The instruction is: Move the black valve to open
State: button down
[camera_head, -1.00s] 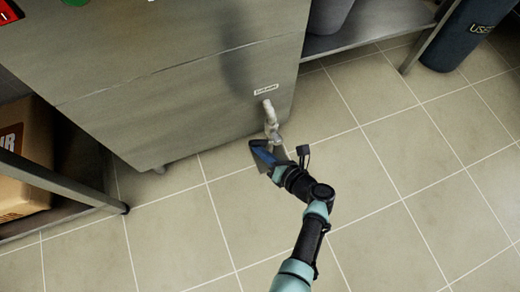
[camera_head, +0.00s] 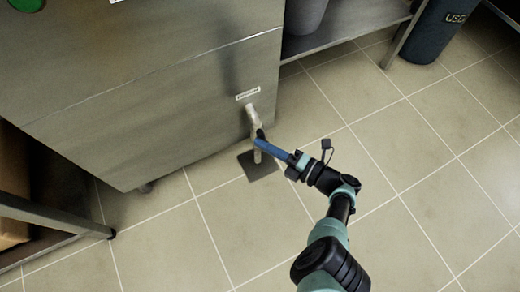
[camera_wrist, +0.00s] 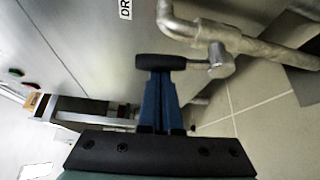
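The black valve handle (camera_wrist: 160,62) is a short dark bar on a metal stem beside the drain pipe. In the wrist view it lies crosswise at the tips of my gripper (camera_wrist: 160,76). In the head view the handle (camera_head: 260,134) is a small dark spot on the pale pipe (camera_head: 252,116), low on the steel cabinet. My gripper (camera_head: 258,143) reaches it from the right. Its blue fingers are close together and look shut. Their tips are at the handle and seem to touch it. I see no clear grip around it; the tips are partly hidden.
The steel cabinet (camera_head: 150,110) rises behind the pipe, with a white label (camera_head: 247,94) above it. A dark square (camera_head: 258,164) lies on the floor below the pipe. A shelf (camera_head: 345,30) stands right, a table frame (camera_head: 60,215) left. Tiled floor (camera_head: 420,190) is open at right.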

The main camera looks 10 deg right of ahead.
jog(key=shift+w+d+r, duration=0.1)
jog(key=shift+w+d, duration=0.05)
jog(key=shift+d, duration=0.15)
dwell(0.6)
